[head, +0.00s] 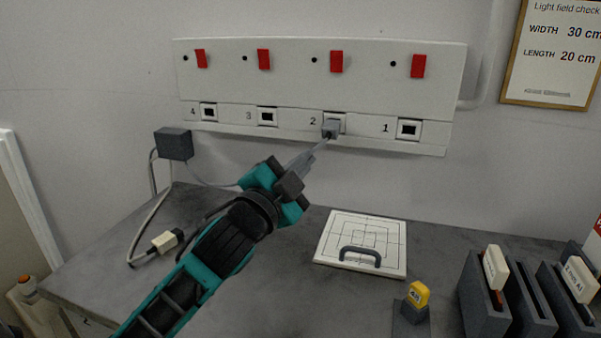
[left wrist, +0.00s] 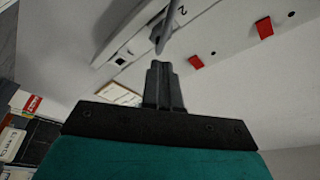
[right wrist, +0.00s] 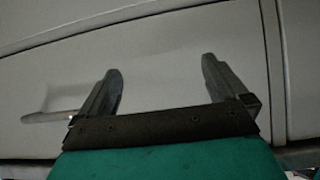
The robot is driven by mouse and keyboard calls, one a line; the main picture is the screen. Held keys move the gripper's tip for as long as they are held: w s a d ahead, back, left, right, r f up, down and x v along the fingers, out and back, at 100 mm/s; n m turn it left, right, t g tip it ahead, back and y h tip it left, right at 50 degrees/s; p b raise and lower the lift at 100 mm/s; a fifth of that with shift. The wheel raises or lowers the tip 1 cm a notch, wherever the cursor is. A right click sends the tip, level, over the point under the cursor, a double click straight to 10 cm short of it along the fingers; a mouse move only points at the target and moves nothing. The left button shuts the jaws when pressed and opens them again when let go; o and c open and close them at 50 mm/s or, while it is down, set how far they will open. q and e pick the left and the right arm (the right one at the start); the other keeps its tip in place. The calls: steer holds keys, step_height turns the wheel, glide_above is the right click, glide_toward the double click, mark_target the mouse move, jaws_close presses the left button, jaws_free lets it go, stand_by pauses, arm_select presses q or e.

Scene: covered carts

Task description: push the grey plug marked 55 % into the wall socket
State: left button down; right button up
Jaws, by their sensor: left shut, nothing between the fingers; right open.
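A small grey plug (head: 331,130) sits at the socket marked 2 (head: 337,117) on the white wall panel; I cannot tell how deep it is. No 55 % mark is readable on it. My left gripper (head: 324,143) is shut and empty, its fingertips just below and in front of the plug. In the left wrist view the shut fingers (left wrist: 161,66) point at a grey cord (left wrist: 163,35) near the panel; whether they touch is unclear. My right gripper (right wrist: 160,82) is open and empty before a pale panel, seen only in the right wrist view.
Sockets 1 (head: 409,129), 3 (head: 267,117) and 4 (head: 209,112) look empty. A dark box (head: 173,144) with cables hangs at left; a pale connector (head: 167,240) lies on the grey worktop (head: 270,295). A white gridded plate (head: 337,257) and dark holders (head: 484,307) occupy its right.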

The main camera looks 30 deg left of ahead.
mark_target(326, 140)
arm_select(q)
steer(key=w, duration=0.4)
steer(key=shift+w+d+r, duration=0.15)
steer(key=shift+w+r, duration=0.05)
steer(key=shift+r, duration=0.15)
steer(key=shift+w+r, duration=0.1)
steer(key=shift+w, duration=0.6)
steer(key=shift+w, duration=0.4)
